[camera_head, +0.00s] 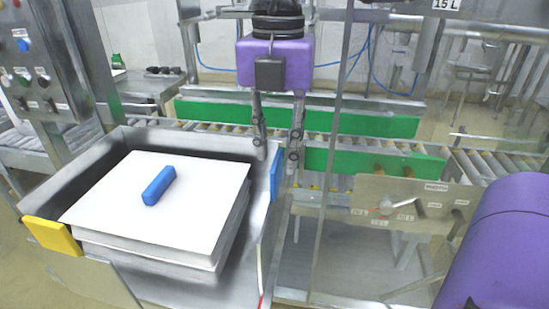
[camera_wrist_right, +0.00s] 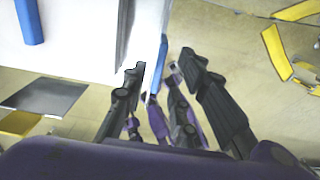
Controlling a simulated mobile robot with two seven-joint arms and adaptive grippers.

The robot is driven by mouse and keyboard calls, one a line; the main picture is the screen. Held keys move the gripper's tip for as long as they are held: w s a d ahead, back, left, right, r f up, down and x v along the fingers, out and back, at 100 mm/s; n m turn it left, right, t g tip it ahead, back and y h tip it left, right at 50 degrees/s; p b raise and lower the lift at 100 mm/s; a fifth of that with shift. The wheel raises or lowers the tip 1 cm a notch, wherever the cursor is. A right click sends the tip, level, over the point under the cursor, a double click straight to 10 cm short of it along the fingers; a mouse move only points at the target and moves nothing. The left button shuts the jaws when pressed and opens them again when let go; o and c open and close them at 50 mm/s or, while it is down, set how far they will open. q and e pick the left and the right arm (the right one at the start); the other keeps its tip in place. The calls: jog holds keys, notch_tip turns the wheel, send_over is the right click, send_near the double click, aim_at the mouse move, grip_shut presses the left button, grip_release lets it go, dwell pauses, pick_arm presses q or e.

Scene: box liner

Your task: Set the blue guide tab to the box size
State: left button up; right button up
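The blue guide tab (camera_head: 275,175) stands upright at the right wall of the metal tray (camera_head: 262,240). My right gripper (camera_head: 277,157) points down over it with its fingers apart; the fingertips are around the tab's upper end. In the right wrist view the tab (camera_wrist_right: 157,68) lies between the two open fingers (camera_wrist_right: 163,65), with a gap visible on each side; I cannot tell whether either finger touches it. My left gripper is not in view.
A white sheet stack (camera_head: 130,215) fills the tray, with a blue bar (camera_head: 158,185) on top. A yellow tab (camera_head: 52,236) is at the tray's front left. A panel with a dial (camera_head: 387,206) stands right. Behind runs a roller conveyor with green rails (camera_head: 370,123).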

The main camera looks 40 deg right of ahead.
aim_at(277, 159)
jog(key=shift+f, duration=1.75)
jog(key=shift+w, duration=0.1)
jog(key=shift+c, duration=0.4)
grip_shut()
